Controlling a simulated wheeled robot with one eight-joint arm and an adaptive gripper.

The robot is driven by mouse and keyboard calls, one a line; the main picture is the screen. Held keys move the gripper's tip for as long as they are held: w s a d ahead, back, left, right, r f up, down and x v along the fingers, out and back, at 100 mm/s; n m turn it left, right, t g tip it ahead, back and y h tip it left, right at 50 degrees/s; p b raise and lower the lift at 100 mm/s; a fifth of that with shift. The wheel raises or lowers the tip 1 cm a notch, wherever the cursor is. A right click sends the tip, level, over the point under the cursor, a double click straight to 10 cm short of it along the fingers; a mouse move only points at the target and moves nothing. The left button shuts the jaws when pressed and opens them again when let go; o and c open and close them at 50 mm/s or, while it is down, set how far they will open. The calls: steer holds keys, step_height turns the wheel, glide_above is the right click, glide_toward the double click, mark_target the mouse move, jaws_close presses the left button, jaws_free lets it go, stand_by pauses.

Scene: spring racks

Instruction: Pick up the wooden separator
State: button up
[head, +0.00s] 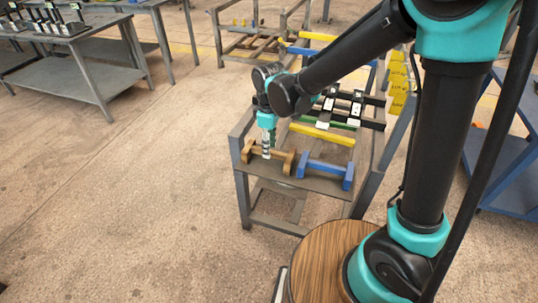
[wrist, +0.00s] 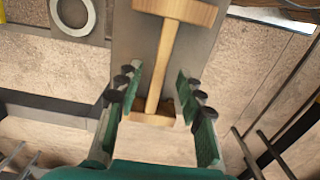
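The wooden separator (head: 281,155) is a light brown bar with a wider block at each end. It lies at the near left of a grey metal rack's shelf. In the wrist view the separator (wrist: 160,65) runs nearly upright through the picture, with one end block at the top and the other between the fingers. My gripper (head: 266,153) is above the bar, pointing down. In the wrist view my gripper (wrist: 158,80) is open, one finger on each side of the bar with gaps. The lower end block is partly cut off by shadow and the gripper.
A blue separator (head: 325,170) lies just right of the wooden one. Yellow bars (head: 322,135) and black pieces with white labels (head: 342,104) sit further back on the rack. In the wrist view a pale ring (wrist: 72,14) lies at upper left. Floor left of the rack is clear.

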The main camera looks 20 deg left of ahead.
steer(key=shift+a+f, duration=0.1)
steer(key=shift+f, duration=1.85)
jaws_close()
